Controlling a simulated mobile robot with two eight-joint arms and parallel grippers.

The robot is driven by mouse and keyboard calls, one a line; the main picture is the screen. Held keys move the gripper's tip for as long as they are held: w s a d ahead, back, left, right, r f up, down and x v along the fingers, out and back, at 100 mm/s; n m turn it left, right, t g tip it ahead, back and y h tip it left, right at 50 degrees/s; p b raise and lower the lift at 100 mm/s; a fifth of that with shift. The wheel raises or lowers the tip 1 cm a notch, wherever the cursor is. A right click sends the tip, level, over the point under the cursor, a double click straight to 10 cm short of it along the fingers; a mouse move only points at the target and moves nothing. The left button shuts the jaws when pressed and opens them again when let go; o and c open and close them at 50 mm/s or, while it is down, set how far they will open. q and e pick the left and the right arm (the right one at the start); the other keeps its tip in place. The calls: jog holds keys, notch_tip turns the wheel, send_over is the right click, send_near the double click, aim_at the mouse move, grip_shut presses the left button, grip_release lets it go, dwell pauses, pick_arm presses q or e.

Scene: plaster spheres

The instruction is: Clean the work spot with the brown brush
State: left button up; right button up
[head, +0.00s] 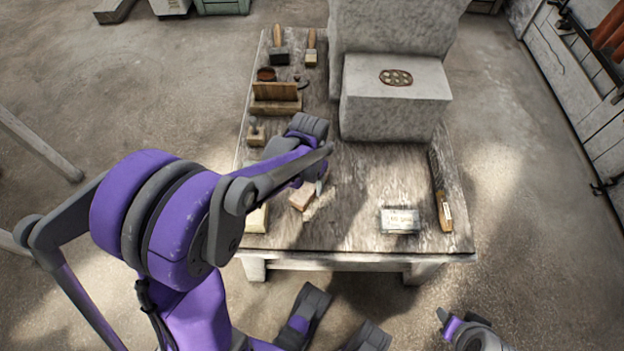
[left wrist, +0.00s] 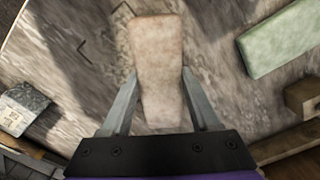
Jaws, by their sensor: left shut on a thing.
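A brown block-shaped brush (head: 302,196) is at the front left of the worktable (head: 350,235). My left gripper (head: 314,187) is above it and shut on its sides. In the left wrist view the brush (left wrist: 158,60) shows a worn, pinkish-tan back, lying lengthwise between the two fingers (left wrist: 158,95). Its bristles are hidden, and I cannot tell whether it touches the tabletop. A pale patch (head: 319,208) lies on the wood beside it. My right gripper is not clearly seen.
A pale green block (head: 256,219) lies left of the brush. A labelled block (head: 399,220) and a long-handled brush (head: 440,190) are on the right. Stone blocks (head: 395,110) stand at the back. Wooden tools and a holder (head: 275,98) line the left side. The front middle is clear.

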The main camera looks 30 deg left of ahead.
pick_arm(q)
jog(key=shift+s, duration=0.9)
jog(key=shift+f, duration=0.1)
jog(key=shift+w, duration=0.1)
jog(key=shift+w, duration=2.2)
jog(key=shift+s, duration=2.25)
